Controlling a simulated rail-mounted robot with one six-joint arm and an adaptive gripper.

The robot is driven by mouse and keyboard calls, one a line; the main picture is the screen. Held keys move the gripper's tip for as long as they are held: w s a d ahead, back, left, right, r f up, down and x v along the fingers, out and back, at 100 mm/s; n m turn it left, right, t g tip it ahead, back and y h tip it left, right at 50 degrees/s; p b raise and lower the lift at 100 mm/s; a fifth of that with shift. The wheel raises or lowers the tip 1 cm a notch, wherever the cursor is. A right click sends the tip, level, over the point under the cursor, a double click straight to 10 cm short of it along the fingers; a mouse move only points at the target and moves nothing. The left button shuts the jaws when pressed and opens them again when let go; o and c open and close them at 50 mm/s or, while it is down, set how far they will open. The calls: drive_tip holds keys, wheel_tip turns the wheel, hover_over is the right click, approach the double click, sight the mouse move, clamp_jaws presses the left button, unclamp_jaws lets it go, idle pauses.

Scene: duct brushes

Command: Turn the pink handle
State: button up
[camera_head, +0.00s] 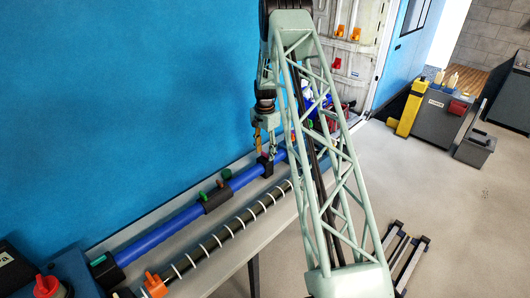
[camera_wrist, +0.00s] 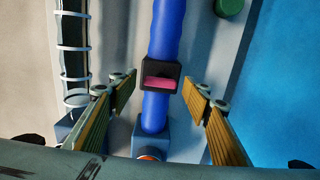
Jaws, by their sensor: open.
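The pink handle (camera_wrist: 160,83) is a short bar on a black collar (camera_wrist: 150,70) around a blue pipe (camera_wrist: 166,28). In the wrist view it lies crosswise to the pipe, between and a little beyond my open fingers. My gripper (camera_wrist: 160,79) has one finger on each side of the pipe, apart from the handle and empty. In the head view my gripper (camera_head: 266,147) points down above the far part of the blue pipe (camera_head: 165,230), over the black collar (camera_head: 267,170). The handle shows there only as a small pink spot.
A dark duct with white rings (camera_head: 228,232) runs parallel to the pipe on the bench. An orange valve (camera_head: 155,285) and a red knob (camera_head: 47,286) are at front left. The blue wall (camera_head: 120,100) stands close behind.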

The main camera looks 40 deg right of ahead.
drive_tip(key=shift+c, duration=0.3)
drive_tip(key=c, duration=0.8)
